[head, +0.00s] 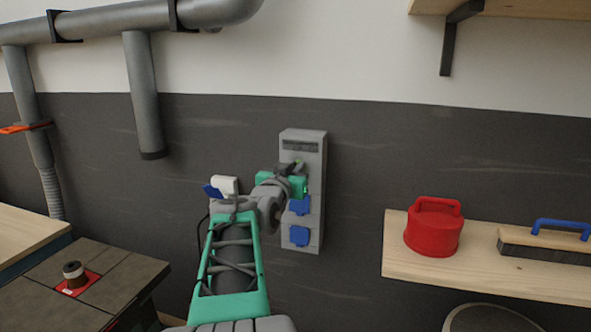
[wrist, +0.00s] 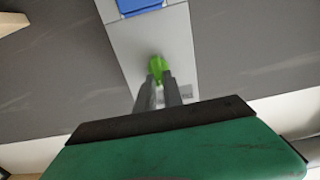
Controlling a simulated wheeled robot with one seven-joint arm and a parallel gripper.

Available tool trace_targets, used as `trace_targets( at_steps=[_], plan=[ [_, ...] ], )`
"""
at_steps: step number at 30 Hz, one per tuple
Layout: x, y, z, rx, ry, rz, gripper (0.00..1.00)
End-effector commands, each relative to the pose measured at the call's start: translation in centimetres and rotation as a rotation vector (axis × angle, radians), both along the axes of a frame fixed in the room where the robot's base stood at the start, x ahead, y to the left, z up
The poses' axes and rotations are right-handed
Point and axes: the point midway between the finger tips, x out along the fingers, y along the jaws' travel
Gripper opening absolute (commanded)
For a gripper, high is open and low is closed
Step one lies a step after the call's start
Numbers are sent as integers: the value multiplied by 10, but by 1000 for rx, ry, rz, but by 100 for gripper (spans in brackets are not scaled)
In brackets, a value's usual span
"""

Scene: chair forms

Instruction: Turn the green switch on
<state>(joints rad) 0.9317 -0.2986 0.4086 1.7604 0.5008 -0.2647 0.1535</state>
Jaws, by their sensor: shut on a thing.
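The green switch (wrist: 158,66) is on a grey wall panel, and in the wrist view it sits between my fingertips. In the head view only a small bit of the green switch (head: 299,163) shows beside my gripper (head: 290,168). The grey panel (head: 317,150) is mounted upright on the dark wall, with blue socket covers (head: 299,236) below the switch. In the wrist view my gripper (wrist: 158,80) is shut on the switch. The fingers hide part of it, and I cannot tell whether it is on or off.
A wooden shelf (head: 400,262) at right holds a red canister (head: 433,230) and a blue-handled brush (head: 545,245).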

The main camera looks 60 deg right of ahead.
Motion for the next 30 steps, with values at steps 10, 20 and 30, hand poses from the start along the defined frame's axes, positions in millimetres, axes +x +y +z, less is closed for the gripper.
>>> trace_targets(
  at_steps=[10, 20, 30],
  plan=[
    [-2, -1, -8, 21, -150, -1, 0],
    [-5, -1, -11, 68, -439, -1, 0],
    [-8, -2, -12, 119, -759, 0, 0]
  ],
)
